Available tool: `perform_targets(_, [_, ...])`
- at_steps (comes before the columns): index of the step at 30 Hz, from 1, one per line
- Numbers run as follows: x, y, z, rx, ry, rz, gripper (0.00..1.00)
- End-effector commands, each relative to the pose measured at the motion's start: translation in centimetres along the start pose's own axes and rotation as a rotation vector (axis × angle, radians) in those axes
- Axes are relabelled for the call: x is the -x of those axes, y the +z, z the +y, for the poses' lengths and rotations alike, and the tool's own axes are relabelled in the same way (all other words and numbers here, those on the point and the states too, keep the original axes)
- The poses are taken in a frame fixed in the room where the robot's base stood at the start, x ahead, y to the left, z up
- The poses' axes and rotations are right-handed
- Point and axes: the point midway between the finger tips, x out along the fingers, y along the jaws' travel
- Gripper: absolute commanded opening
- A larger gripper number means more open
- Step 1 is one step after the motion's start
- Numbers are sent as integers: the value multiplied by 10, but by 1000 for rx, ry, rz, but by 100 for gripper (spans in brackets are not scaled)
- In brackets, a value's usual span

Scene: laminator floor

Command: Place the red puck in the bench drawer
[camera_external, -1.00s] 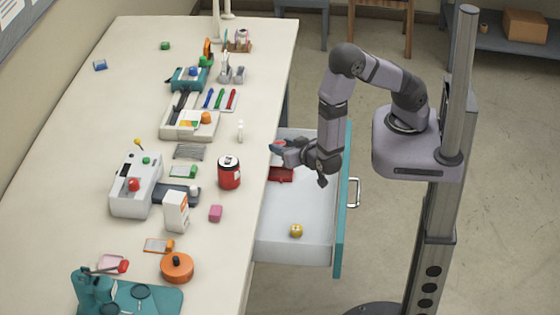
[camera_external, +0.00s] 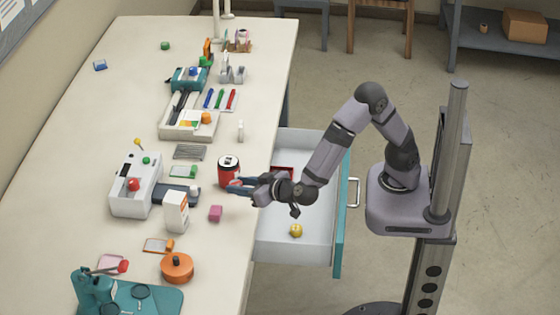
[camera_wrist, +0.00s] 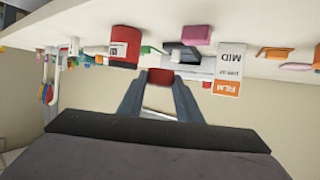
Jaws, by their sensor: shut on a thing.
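My gripper (camera_external: 238,186) is over the bench edge, its fingers pointing left over the bench top. It is shut on the red puck (camera_wrist: 160,76), which shows between the fingertips in the wrist view. In the external view the fingertips overlap the lower part of a red can, and I cannot tell whether they touch it. The bench drawer (camera_external: 310,142) is pulled open to the right of the bench, with a teal front.
The red can (camera_external: 229,168) stands close to the fingertips. A white box (camera_external: 175,213), a pink block (camera_external: 215,213) and an orange round container (camera_external: 177,268) are nearby. A white machine (camera_external: 136,190) stands farther left. Much of the drawer floor is bare.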

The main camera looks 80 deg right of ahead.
Motion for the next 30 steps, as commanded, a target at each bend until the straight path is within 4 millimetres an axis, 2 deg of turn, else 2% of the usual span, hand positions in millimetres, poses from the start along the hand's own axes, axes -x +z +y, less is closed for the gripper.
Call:
perform_targets(1, [4, -1, -25, 22, -90, 5, 10])
perform_targets(6, [40, -29, -92, 155, -384, 4, 10])
perform_targets(10, [59, -17, -126, 237, -563, 1, 10])
perform_targets(13, [70, -7, -139, 276, -654, -1, 10])
perform_targets(18, [80, 8, -149, 316, -753, -3, 10])
perform_targets(24, [84, 21, -152, 336, -808, -1, 10])
perform_targets(30, [84, 23, -152, 341, -824, -1, 10])
